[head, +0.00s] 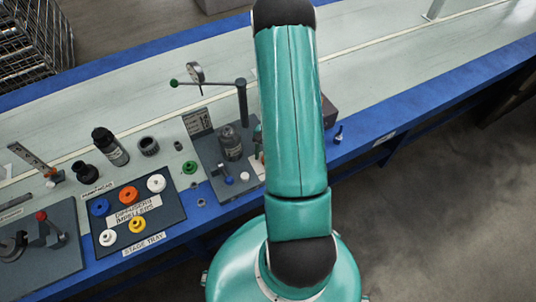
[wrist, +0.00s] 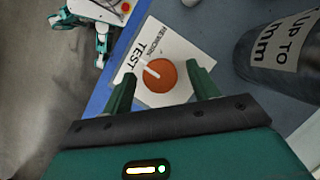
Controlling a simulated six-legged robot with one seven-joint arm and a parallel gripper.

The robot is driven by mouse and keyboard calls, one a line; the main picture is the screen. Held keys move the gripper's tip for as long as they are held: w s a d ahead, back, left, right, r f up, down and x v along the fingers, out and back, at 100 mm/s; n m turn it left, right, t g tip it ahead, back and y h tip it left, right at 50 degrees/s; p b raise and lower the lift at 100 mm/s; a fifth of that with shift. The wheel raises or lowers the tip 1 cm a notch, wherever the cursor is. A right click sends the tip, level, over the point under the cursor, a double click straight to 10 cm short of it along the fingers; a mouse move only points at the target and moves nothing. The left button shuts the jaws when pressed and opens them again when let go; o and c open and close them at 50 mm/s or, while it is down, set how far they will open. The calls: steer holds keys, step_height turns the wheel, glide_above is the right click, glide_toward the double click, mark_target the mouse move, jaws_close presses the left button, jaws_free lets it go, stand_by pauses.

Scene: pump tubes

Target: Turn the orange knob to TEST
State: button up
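The orange knob (wrist: 163,88) is round, with a white pointer line, on a white plate (wrist: 185,47) in the wrist view. The plate reads REWORK and TEST. The pointer aims up and left, toward the side of the plate bearing the words; I cannot tell exactly which word it lines up with. My gripper (wrist: 161,72) is open, with one green finger on each side of the knob. A gap shows on both sides, and contact is not visible. In the head view my arm hides the gripper and the knob.
A dark cylinder (wrist: 268,50) stands right of the plate in the wrist view. In the head view, a fixture with a horizontal lever (head: 215,83) stands left of my arm. A stage tray (head: 172,207) holds several coloured impellers. A blue bench edge (head: 435,87) runs along the right.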

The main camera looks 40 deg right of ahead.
steer(key=v, duration=1.4)
steer(key=shift+d+f, duration=0.1)
steer(key=shift+f, duration=0.05)
